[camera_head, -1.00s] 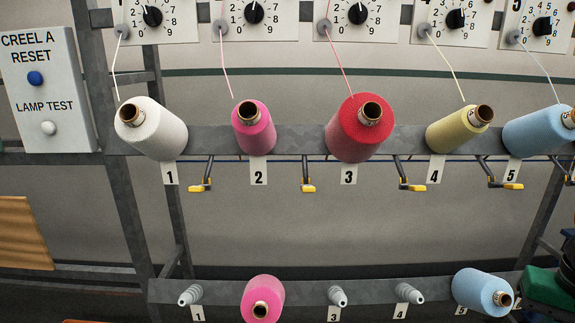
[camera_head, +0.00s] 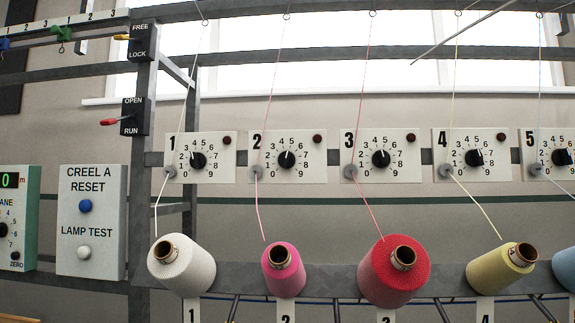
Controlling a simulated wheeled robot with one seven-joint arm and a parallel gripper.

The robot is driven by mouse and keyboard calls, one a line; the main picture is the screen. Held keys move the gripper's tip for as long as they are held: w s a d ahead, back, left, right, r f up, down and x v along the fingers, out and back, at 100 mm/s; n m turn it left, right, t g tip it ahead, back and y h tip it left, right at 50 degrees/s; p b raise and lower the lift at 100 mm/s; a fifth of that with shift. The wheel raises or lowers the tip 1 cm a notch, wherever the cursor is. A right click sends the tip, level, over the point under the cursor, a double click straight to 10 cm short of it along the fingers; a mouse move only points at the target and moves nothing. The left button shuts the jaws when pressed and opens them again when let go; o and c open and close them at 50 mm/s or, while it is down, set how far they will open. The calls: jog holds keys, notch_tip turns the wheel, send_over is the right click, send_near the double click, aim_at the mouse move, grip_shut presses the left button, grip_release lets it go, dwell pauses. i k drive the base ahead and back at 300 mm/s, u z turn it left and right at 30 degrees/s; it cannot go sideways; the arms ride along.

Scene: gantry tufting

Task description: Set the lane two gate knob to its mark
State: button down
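The lane two gate knob (camera_head: 286,160) is a black round knob on a white plate (camera_head: 310,174) marked 2, with a dial of numbers around it. Its white pointer line points up, near the 4 to 5 part of the dial. I cannot make out a separate target mark on this dial. A pink thread runs past the plate's left side, through a grey guide (camera_head: 257,172), down to the pink cone (camera_head: 284,270). My gripper is not in view.
Similar dial plates stand beside it: lane one (camera_head: 198,160), lane three (camera_head: 381,158) and lane four (camera_head: 474,157). Threads hang in front of the plates. Cones on a grey rail (camera_head: 331,279) stick out below. Left are a reset panel (camera_head: 91,222) and FREE/LOCK (camera_head: 141,42) and OPEN/RUN (camera_head: 134,117) switches.

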aim_at(286, 160)
jog(key=z, duration=2.15)
jog(key=k, duration=1.1)
jog(key=u, duration=2.15)
